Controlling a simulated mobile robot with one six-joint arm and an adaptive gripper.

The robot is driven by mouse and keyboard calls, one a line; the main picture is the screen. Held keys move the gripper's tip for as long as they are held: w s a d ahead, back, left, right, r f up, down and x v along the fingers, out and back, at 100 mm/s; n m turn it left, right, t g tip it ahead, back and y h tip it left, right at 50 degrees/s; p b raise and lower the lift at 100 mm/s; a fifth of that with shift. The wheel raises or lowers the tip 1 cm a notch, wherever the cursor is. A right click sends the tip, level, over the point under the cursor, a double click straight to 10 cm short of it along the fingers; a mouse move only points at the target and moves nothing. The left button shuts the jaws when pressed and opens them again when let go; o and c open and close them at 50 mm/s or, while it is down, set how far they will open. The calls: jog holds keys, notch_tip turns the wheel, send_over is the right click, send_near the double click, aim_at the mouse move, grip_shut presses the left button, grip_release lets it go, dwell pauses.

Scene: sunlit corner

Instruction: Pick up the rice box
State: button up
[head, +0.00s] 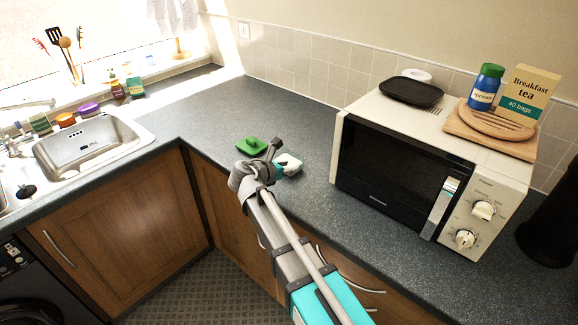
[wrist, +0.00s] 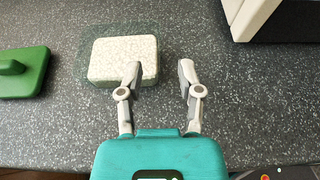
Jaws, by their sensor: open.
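The rice box (wrist: 113,58) is a clear container with speckled white contents, standing on the dark worktop. It shows in the upper middle of the wrist view, and as a small white shape in the head view (head: 292,163), partly hidden by my arm. My gripper (wrist: 160,73) is open and empty. Its left finger overlaps the box's lower right edge in the wrist view, and its right finger is to the right of the box over bare worktop. I cannot tell whether a finger touches the box. In the head view my gripper (head: 278,160) is beside the box.
A green lid-like piece with a handle (wrist: 22,72) lies left of the box, also in the head view (head: 251,146). A microwave (head: 400,165) stands to the right, carrying a black tray (head: 410,92) and a tea box (head: 527,92). A sink (head: 85,145) is at left.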

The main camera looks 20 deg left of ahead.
aim_at(299, 164)
jog(key=shift+w, duration=0.1)
jog(key=shift+b+x, duration=1.05)
jog(key=shift+x, duration=1.65)
jog(key=shift+c, duration=0.3)
grip_shut()
